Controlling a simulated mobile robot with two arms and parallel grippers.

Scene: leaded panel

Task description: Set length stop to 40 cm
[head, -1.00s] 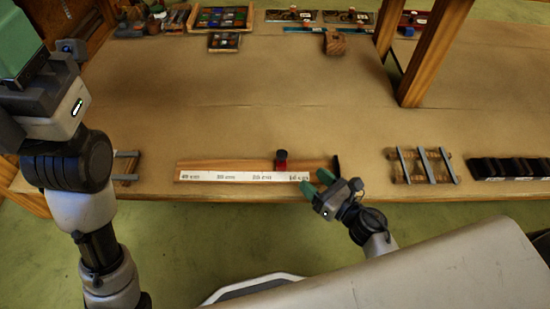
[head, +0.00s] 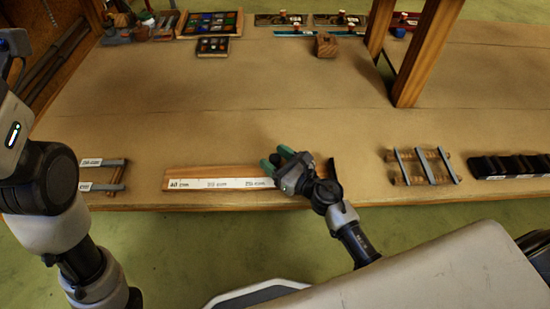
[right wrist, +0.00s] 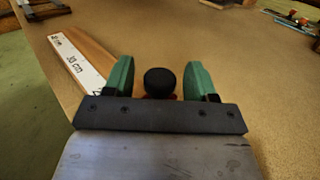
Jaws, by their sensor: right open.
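The length stop is a wooden rail (head: 210,172) near the bench's front edge, with a white scale strip (head: 190,184) whose 40 cm mark is at the left end. Its slider's round black knob (right wrist: 160,82) shows in the right wrist view, with a little red below it. In the head view my gripper hides the slider, at the right part of the rail. My right gripper (head: 277,160) is open, with its green fingers (right wrist: 120,75) on either side of the knob and small gaps visible. My left gripper is out of view; only its arm shows.
A wooden rack with grey bars (head: 422,167) and a black slotted holder (head: 508,167) lie to the right. Another small barred rack (head: 105,175) lies left of the rail. A wooden post (head: 425,55) stands behind. The bench's middle is clear.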

